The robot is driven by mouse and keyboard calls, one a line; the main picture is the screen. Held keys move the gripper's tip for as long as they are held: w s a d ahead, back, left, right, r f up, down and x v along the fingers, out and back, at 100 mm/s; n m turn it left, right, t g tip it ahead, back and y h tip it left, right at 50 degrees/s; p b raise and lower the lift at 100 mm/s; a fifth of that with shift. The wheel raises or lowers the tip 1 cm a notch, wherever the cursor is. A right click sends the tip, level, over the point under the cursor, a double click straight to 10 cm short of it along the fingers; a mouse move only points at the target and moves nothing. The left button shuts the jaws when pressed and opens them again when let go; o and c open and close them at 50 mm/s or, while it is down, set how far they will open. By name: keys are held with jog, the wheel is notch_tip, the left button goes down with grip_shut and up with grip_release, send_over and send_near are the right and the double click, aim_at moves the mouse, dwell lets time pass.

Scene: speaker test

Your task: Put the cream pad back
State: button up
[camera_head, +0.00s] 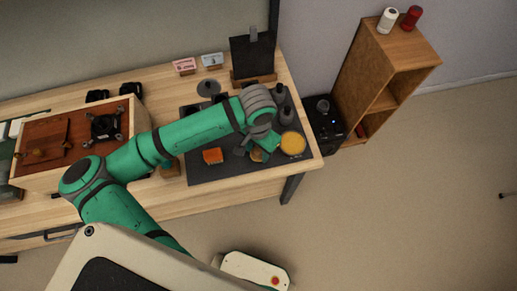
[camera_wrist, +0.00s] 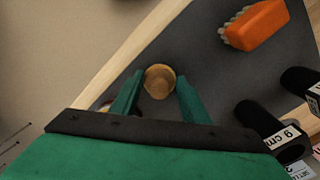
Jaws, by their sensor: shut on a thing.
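A round tan-cream piece, which looks like the cream pad (camera_wrist: 160,79), sits between the two green fingers of my gripper (camera_wrist: 158,98) in the wrist view. My gripper is shut on it. In the head view the piece (camera_head: 258,155) shows at the front of the dark mat (camera_head: 215,174), beside my gripper (camera_head: 257,146). The wrist hides part of the gripper there. I cannot tell whether the piece touches the mat.
A wooden box (camera_head: 50,170) is on the table's left, and a dark upright panel (camera_head: 252,58) is behind. The mat's front is fairly clear.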

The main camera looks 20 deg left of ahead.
jog(key=shift+f, duration=0.15)
jog(key=o, duration=1)
jog(key=shift+s, duration=0.1)
